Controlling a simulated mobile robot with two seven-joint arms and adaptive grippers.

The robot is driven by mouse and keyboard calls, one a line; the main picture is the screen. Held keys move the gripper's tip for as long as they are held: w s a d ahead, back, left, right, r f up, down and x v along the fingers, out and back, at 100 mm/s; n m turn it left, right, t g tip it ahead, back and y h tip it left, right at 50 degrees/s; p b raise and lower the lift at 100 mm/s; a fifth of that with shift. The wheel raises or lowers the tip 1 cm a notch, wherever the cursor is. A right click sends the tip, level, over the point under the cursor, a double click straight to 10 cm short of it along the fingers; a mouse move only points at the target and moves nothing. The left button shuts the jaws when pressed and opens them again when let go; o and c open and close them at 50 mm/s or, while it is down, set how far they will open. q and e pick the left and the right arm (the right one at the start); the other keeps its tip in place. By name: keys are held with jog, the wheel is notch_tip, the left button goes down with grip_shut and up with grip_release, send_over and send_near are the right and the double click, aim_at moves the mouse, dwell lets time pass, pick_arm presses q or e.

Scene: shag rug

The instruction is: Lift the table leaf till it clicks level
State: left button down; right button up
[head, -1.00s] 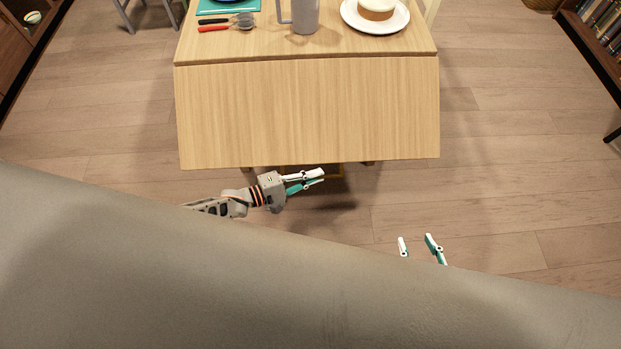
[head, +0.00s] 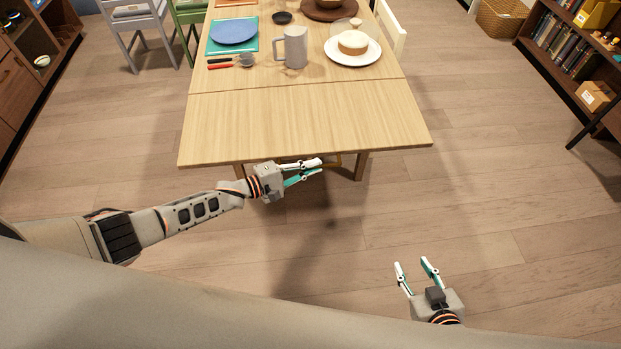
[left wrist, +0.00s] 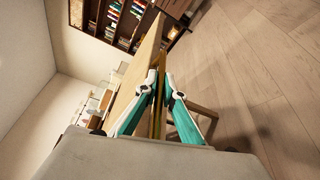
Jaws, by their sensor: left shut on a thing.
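The table leaf (head: 300,124) is a pale wood panel at the near end of the dining table (head: 265,76). It looks about in line with the tabletop, with a thin seam between them; I cannot tell whether it is latched. My left gripper (head: 312,170) is at the middle of the leaf's near edge. My right gripper (head: 412,263) is open and empty over the floor, well to the right and nearer to me.
On the tabletop stand a grey mug (head: 294,47), a white plate with a cake (head: 352,50), a blue plate (head: 234,32) and cutlery (head: 232,62). The leaf is bare. Chairs flank the table; a bookshelf (head: 565,45) is at right. The floor around is clear.

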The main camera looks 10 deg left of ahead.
pick_arm(q)
jog(key=shift+w+r, duration=0.15)
jog(key=shift+r, duration=0.75)
jog(key=shift+w+r, duration=0.1)
jog(key=shift+w+r, duration=0.1)
jog(key=c, duration=2.4)
grip_release()
jog(key=shift+c, duration=0.2)
